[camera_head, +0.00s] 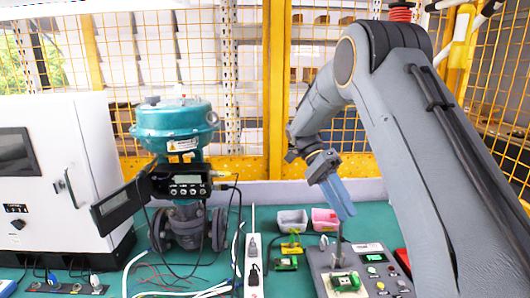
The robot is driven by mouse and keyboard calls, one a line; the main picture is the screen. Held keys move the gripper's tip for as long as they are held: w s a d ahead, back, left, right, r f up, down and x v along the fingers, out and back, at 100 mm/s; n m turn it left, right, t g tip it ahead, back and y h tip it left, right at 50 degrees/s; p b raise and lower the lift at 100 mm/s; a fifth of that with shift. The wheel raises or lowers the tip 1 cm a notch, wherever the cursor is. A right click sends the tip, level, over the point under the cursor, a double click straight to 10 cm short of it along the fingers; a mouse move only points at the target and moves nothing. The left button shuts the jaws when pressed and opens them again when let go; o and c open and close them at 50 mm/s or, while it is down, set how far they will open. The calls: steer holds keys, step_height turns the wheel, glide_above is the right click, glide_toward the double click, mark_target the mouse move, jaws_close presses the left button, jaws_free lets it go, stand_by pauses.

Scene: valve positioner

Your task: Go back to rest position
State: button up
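My arm comes in from the right and bends over at the top. My gripper (345,212), with blue fingers, hangs pointing down above the grey control panel box (318,258). The fingers look close together, but the view does not show whether there is a gap between them. A thin dark upright piece stands just below the fingertips; I cannot tell whether they touch it. The teal valve actuator (172,122) stands left of my gripper, with the black positioner (188,184) and its display on its front. My forearm hides part of the right side of the bench.
The green bench (205,268) holds a white power strip (253,270), loose cables, a grey bin (292,220) and a pink bin (325,219). A white cabinet (85,160) stands at left. Yellow mesh fencing (275,90) closes the back. The air left of my gripper is clear up to the actuator.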

steer(key=s+f+n+t+y+b, duration=0.5)
steer(key=s+f+n+t+b, duration=0.3)
steer(key=s+f+n, duration=0.5)
steer(key=s+f+t, duration=0.2)
steer(key=s+f, duration=0.1)
steer(key=f, duration=0.1)
steer(key=shift+a+f+b, duration=0.2)
steer(key=shift+a+b, duration=0.15)
steer(key=shift+a, duration=0.05)
steer(key=shift+s, duration=0.1)
